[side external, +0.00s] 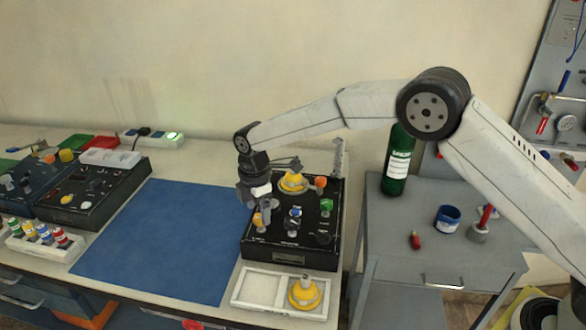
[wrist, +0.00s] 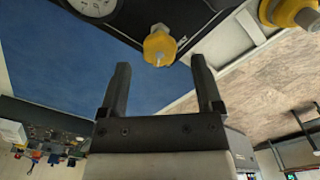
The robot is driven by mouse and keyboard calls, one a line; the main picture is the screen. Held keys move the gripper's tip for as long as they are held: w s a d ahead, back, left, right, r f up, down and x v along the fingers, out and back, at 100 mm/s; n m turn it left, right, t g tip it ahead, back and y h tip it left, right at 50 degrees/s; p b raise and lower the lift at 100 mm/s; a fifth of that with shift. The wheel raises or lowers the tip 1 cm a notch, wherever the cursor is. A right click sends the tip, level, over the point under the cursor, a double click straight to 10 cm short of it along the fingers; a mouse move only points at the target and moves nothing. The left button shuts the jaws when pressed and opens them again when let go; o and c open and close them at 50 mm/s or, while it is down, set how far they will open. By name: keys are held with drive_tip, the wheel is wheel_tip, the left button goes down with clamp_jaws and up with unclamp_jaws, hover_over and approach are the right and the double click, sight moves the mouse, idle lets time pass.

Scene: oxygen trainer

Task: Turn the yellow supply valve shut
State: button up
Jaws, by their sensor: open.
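The yellow supply valve (side external: 258,221) is a small yellow handle at the front left of the black trainer panel (side external: 280,258). In the wrist view the yellow valve (wrist: 160,46) shows close to the panel's corner, ahead of and between the fingertips. My gripper (side external: 257,203) is just above the valve, pointing down. Its two fingers (wrist: 160,65) are spread with nothing between them, and they look apart from the valve. In the side view the fingertips are small and partly merge with the panel, so the exact gap is unclear.
The panel also carries a green knob (side external: 326,205), an orange knob (side external: 320,182) and a yellow-based gauge (side external: 293,182). A white tray (side external: 256,290) with a yellow fitting (side external: 305,292) stands in front. A blue mat (side external: 160,240) lies clear at left. A green cylinder (side external: 397,160) stands right.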

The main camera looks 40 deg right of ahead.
drive_tip(key=shift+f, duration=1.1)
drive_tip(key=shift+c, duration=0.3)
clamp_jaws()
